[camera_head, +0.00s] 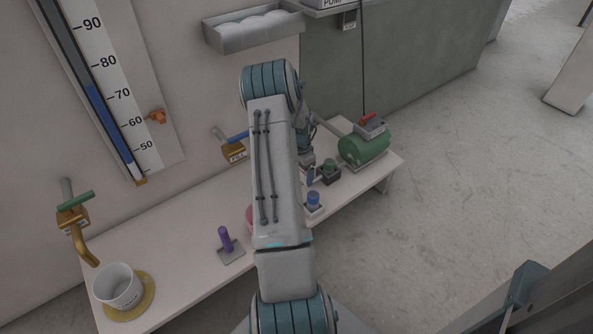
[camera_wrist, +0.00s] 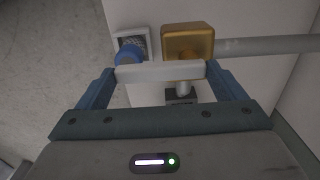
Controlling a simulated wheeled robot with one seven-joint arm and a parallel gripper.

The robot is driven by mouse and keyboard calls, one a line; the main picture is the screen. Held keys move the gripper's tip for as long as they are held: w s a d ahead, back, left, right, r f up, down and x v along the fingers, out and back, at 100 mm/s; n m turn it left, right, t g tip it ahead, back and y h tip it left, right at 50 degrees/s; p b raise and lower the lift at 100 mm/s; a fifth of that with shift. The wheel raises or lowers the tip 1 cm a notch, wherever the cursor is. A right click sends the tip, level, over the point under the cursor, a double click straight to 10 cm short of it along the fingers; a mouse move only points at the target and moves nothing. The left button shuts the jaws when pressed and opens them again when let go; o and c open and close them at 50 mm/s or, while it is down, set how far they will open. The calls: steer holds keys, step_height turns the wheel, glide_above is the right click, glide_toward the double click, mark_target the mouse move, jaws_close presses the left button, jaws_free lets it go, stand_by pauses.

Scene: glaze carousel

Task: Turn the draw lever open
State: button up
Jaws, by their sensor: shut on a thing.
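In the wrist view, a brass valve body (camera_wrist: 187,42) joins a grey pipe (camera_wrist: 265,45) running to the right. A pale bar, which I take as the draw lever (camera_wrist: 145,73), lies crosswise just in front of the brass body. My gripper (camera_wrist: 161,74) has its two blue fingers at the ends of this bar and is shut on it. A small dark plate (camera_wrist: 180,96) shows below the bar; its text is unreadable. In the head view my arm hides the valve, the lever and most of my gripper.
The bench (camera_head: 185,215) carries a white cup (camera_head: 118,287), a purple-handled lever (camera_head: 225,240), a blue knob (camera_head: 313,199) and a green motor (camera_head: 363,147). On the wall are a FILL valve (camera_head: 235,152) and a green-handled tap (camera_head: 75,212).

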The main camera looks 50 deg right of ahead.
steer(key=shift+s, duration=0.15)
steer(key=o, duration=1.1)
steer(key=shift+r, duration=0.2)
step_height(320, 180, up, 13)
steer(key=p, duration=0.4)
steer(key=shift+r, duration=0.2)
